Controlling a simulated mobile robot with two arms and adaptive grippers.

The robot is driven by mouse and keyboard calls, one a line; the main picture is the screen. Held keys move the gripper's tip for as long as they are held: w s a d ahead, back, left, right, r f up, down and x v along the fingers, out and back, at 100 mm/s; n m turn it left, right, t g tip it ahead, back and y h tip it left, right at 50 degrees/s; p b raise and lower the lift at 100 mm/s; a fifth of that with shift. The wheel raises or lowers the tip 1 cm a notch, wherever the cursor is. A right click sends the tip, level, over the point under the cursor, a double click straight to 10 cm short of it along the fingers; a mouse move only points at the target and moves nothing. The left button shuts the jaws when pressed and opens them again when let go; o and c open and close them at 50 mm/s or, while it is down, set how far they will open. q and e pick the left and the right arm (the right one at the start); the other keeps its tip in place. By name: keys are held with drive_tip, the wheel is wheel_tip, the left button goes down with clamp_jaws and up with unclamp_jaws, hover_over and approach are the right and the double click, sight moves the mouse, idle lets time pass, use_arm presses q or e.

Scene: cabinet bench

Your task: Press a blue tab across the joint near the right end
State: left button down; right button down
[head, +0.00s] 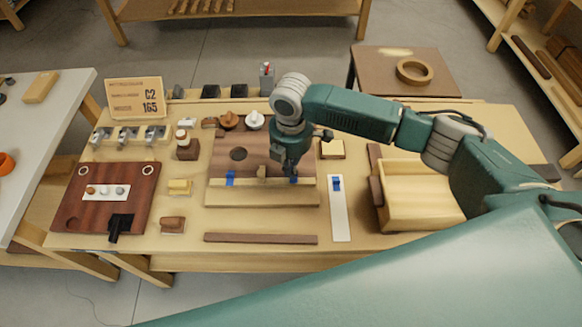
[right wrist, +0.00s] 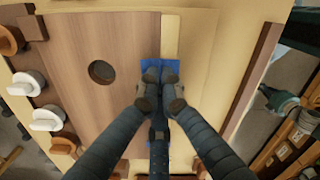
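A brown panel (head: 220,155) with a round hole lies on the bench, with a pale strip (head: 262,196) along its front edge. A blue tab (head: 230,178) sits across the joint near the left end. Another blue tab (right wrist: 172,68) lies flat across the joint near the right end. My right gripper (head: 291,174) is over this tab. In the right wrist view its fingertips (right wrist: 160,92) are together and partly hide the tab; they look in contact with it, though a small gap cannot be ruled out. A white card (head: 340,215) holds one more blue tab (head: 337,184). My left gripper is not in view.
A pale wooden tray (head: 425,222) stands right of the card. A dark bar (head: 260,238) lies in front of the panel. Knobs (head: 229,120) stand behind it. A dark red board (head: 85,205) is at left.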

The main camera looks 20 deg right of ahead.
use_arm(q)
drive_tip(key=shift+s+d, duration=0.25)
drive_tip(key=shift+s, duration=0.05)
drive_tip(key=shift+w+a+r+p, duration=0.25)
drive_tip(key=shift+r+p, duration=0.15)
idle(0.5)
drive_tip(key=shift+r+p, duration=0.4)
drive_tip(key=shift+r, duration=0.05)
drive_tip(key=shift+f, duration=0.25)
use_arm(e)
drive_tip(key=shift+f, duration=0.45)
idle(1.0)
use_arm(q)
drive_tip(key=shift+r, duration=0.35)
use_arm(e)
drive_tip(key=shift+s+f, duration=0.2)
idle(1.4)
use_arm(q)
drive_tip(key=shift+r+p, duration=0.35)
drive_tip(key=shift+p, duration=0.15)
idle(0.4)
